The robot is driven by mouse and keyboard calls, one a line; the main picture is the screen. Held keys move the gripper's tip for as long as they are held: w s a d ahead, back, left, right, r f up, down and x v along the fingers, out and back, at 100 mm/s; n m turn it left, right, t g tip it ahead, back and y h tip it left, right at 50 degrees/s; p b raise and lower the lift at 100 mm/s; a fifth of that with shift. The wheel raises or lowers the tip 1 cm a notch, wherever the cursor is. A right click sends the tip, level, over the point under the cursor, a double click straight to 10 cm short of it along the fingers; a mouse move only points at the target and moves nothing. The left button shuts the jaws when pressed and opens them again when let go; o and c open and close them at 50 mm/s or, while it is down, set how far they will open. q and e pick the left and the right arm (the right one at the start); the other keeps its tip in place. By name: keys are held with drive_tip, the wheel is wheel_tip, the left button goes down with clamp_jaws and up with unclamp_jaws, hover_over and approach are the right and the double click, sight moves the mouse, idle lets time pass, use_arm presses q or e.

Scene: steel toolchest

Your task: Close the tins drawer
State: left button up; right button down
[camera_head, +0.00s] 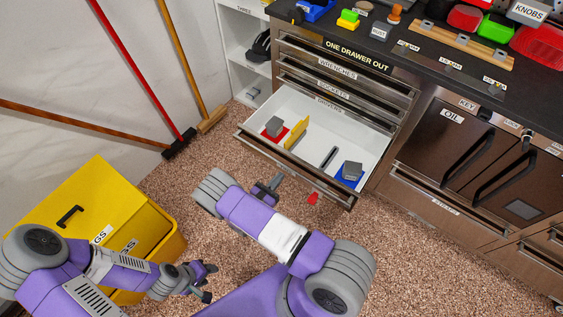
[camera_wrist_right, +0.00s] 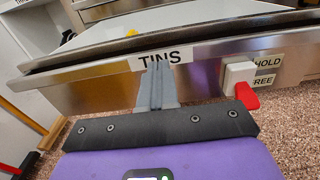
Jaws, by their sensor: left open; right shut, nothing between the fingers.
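The tins drawer (camera_head: 300,160) stands pulled out from the chest, with its white inside showing. Its steel front with the TINS label (camera_wrist_right: 165,60) fills the upper part of the right wrist view. My right gripper (camera_head: 276,181) is shut and empty, just in front of the drawer front. In the right wrist view its fingers (camera_wrist_right: 155,70) reach to the lower edge of the label; whether they touch the steel I cannot tell. My left gripper (camera_head: 209,282) is open and empty, low at the left near the yellow bin, away from the drawer.
A red lever (camera_head: 312,198) beside HOLD and FREE labels (camera_wrist_right: 266,70) is at the drawer front's right. The drawer holds a red tray (camera_head: 283,135), a yellow divider (camera_head: 297,133) and a blue tray (camera_head: 346,181). A yellow bin (camera_head: 90,205) and leaning brooms stand left.

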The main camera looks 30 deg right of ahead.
sight(286, 169)
drive_tip(key=shift+x, duration=2.45)
drive_tip(key=shift+x, duration=2.95)
drive_tip(key=shift+d+r, duration=0.1)
drive_tip(key=shift+x, duration=2.95)
drive_tip(key=shift+w, duration=0.1)
drive_tip(key=shift+x, duration=2.95)
